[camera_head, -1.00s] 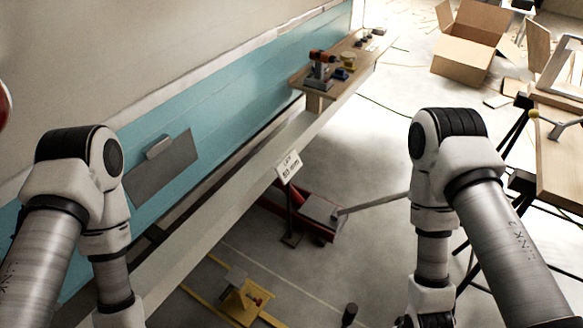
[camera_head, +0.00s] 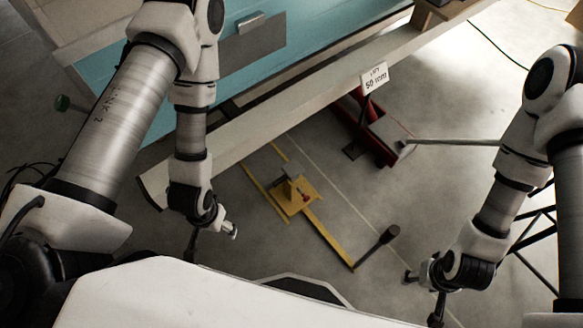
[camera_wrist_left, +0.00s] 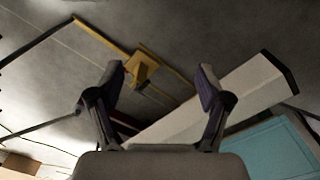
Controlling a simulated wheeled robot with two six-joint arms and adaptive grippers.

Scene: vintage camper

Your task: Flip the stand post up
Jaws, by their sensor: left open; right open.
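A small yellow stand (camera_head: 294,197) with a grey piece on top (camera_head: 291,172) and a red detail sits on the concrete floor, right of my left arm. I cannot tell how its post is folded. The stand also shows in the left wrist view (camera_wrist_left: 142,70), beyond the fingers and between them. My left gripper (camera_wrist_left: 158,88) is open and empty, with both fingers apart. My right gripper (camera_head: 437,308) is open at the lower right, away from the stand.
A long pale beam (camera_head: 250,118) runs beside the teal camper side (camera_head: 330,30). A red jack (camera_head: 378,135) with a long handle stands under a height sign (camera_head: 374,77). A yellow bar (camera_head: 330,238) leads to a dark-headed handle (camera_head: 388,234).

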